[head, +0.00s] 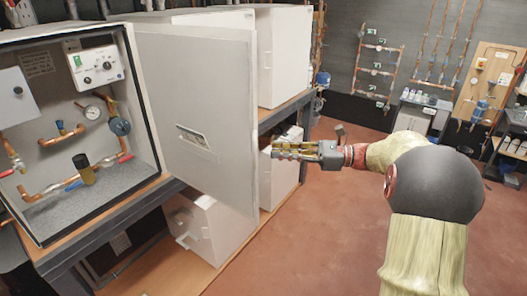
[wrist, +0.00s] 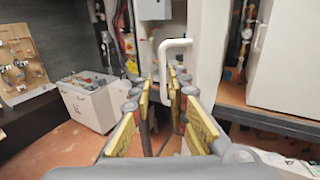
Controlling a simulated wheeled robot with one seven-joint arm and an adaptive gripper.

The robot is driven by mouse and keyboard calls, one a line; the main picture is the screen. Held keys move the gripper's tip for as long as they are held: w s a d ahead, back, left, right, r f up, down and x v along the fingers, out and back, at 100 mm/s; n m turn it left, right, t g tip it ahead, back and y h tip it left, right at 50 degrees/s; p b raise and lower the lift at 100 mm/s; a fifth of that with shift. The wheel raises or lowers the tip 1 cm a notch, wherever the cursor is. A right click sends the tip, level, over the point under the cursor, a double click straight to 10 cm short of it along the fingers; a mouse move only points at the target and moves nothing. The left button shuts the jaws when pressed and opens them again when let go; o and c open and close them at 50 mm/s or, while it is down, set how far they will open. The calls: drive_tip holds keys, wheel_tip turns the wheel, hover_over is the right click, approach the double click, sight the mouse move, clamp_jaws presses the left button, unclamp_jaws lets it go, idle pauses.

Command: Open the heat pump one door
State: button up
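The heat pump at the left of the head view is an open-fronted box with a pale wall (head: 141,95). Its white door (head: 190,85), with a label, stands swung out at its right side. The inside shows, with copper pipes, a gauge and a control box. My gripper (head: 282,151) is just right of the door's free edge, fingers pointing left. I cannot tell whether it touches the door. In the wrist view my gripper (wrist: 163,112) has its yellow-padded fingers apart, with nothing clearly held. A bent white handle or pipe (wrist: 177,43) shows beyond the fingers.
More white units (head: 284,55) stand on the shelf behind the door, and a white box (head: 205,225) sits on the lower shelf. A grey cabinet (head: 422,117) and a wooden pipe board (head: 490,75) are at the back. Red floor (head: 315,235) is clear around my arm.

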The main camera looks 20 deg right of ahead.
drive_tip(key=v, duration=0.4)
drive_tip(key=shift+d, duration=0.2)
idle(0.3)
